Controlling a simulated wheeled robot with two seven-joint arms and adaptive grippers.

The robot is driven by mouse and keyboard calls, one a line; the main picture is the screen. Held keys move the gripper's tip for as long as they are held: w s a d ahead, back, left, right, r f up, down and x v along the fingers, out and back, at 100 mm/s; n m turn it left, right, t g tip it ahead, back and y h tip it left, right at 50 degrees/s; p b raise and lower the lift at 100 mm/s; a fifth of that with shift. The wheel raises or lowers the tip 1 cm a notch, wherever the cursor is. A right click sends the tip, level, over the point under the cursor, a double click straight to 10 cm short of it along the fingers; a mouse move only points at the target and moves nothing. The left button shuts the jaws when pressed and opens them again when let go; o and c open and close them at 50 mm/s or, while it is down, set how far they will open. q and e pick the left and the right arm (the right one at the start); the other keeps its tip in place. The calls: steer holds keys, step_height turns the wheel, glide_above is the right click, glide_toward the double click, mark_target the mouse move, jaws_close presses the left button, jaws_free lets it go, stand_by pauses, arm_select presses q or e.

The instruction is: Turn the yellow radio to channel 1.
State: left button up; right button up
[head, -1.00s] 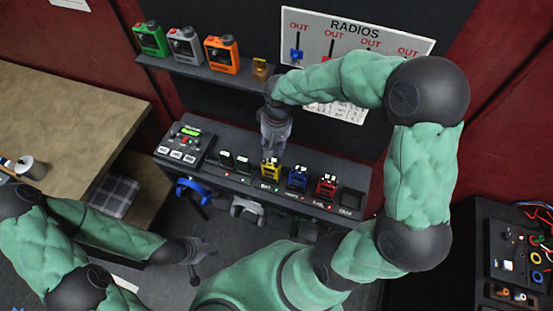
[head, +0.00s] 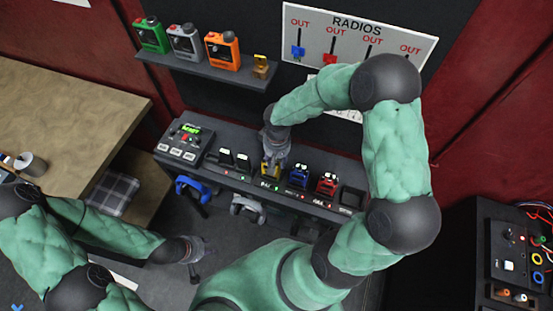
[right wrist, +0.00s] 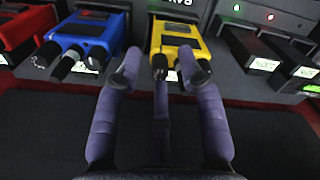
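The yellow radio (head: 265,172) stands in the dark console rack, mostly hidden behind my right gripper (head: 273,160) in the head view. In the right wrist view the yellow radio (right wrist: 178,40) lies straight ahead, with black knobs on its near end. Whether a fingertip touches a knob I cannot tell. My left gripper (head: 197,250) hangs low over the floor, away from the rack; its finger opening is too small to judge.
A blue radio (head: 299,177) and a red radio (head: 327,184) stand right of the yellow one. Black units (head: 234,160) stand to its left, beside a control box (head: 185,138) with a green display. A shelf (head: 205,74) above holds green, grey and orange devices.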

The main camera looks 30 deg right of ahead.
steer(key=shift+f, duration=0.1)
jaws_close()
steer(key=shift+n, duration=0.6)
steer(key=shift+n+b, duration=0.35)
steer(key=shift+n, duration=0.75)
jaws_free()
